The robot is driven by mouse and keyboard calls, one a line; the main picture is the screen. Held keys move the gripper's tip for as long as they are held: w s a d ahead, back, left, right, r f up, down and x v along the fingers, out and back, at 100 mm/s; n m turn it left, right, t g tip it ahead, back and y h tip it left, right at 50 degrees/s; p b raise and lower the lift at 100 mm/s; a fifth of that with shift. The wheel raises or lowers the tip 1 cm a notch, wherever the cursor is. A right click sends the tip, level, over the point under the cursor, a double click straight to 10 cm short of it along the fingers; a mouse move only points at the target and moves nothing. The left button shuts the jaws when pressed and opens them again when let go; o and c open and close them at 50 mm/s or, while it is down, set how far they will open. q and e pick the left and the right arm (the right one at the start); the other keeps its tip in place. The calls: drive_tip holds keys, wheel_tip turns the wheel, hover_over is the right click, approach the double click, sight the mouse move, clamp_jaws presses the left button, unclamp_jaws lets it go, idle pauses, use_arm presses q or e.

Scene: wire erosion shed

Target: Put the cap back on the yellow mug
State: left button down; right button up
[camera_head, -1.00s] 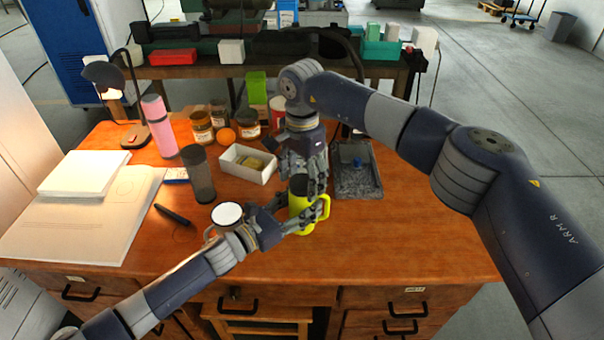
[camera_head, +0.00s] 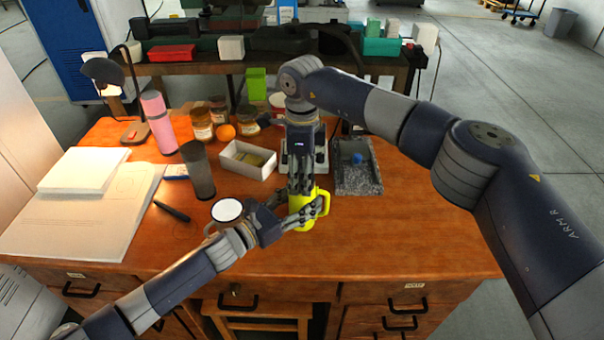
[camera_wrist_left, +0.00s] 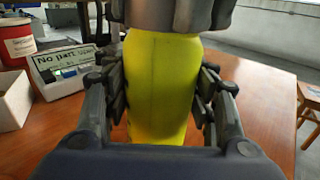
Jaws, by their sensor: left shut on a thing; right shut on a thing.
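The yellow mug (camera_head: 306,226) stands upright near the middle of the desk, its handle to the right. My left gripper (camera_head: 301,214) is shut around its body, and the left wrist view shows the fingers on both sides of the yellow wall (camera_wrist_left: 160,90). My right gripper (camera_head: 302,189) points down directly over the mug's top, fingers closed together at the rim.
A cup with a white top (camera_head: 228,210) stands left of the mug, close to my left arm. A dark bottle (camera_head: 198,172), a white box (camera_head: 235,165) and a grey tray (camera_head: 350,183) stand behind. The desk's right side is clear.

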drive_tip(key=m, duration=0.7)
drive_tip(key=shift+m, duration=0.3)
drive_tip(key=m, duration=0.6)
drive_tip(key=shift+m, duration=0.3)
drive_tip(key=o, duration=1.2)
drive_tip(key=shift+o, duration=0.2)
wheel_tip(320, 180, up, 12)
use_arm(q)
drive_tip(key=c, duration=0.6)
unclamp_jaws()
use_arm(e)
drive_tip(key=shift+f, duration=0.1)
